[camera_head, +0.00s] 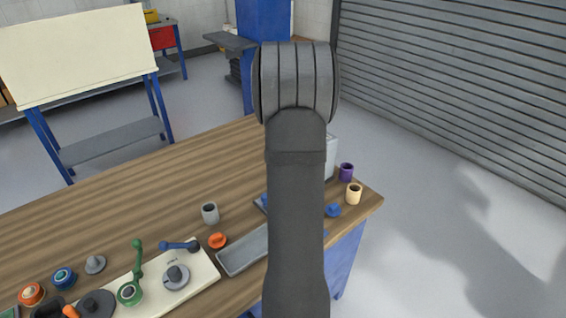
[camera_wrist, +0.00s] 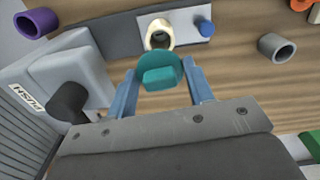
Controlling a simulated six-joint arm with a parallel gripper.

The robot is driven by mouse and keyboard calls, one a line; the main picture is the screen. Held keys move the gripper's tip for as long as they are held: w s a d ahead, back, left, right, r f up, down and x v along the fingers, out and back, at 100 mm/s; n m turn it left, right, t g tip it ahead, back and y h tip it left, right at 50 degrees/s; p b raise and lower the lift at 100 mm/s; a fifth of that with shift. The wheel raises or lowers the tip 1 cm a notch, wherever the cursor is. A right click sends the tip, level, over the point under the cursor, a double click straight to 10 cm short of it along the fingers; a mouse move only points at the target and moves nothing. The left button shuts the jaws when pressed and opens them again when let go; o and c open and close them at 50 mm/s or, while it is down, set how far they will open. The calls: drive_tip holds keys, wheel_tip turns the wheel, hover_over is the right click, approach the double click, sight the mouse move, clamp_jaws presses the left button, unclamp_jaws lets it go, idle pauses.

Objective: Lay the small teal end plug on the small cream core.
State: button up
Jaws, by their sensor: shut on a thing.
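In the wrist view, my gripper (camera_wrist: 161,77) is shut on the teal end plug (camera_wrist: 160,74), with a blue finger on each side of it. The cream core (camera_wrist: 159,35) stands on a light plate just beyond the plug, its dark opening showing. The plug overlaps the core's near edge in the picture; I cannot tell whether they touch. In the head view my own arm hides the gripper and the plug. A cream cup-like piece (camera_head: 354,194) stands at the table's right corner; I cannot tell whether it is the same core.
A blue peg (camera_wrist: 205,28) stands on the light plate. A grey hollow cylinder (camera_wrist: 277,48) is to the right, and a purple one (camera_wrist: 38,22) to the upper left. A pale machine with a dark knob (camera_wrist: 68,99) is close on the left. Several parts crowd the table's front left.

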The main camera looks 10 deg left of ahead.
drive_tip(key=shift+f, duration=3.95)
drive_tip(key=shift+f, duration=0.1)
drive_tip(key=o, duration=1.5)
drive_tip(key=shift+r, duration=3.5)
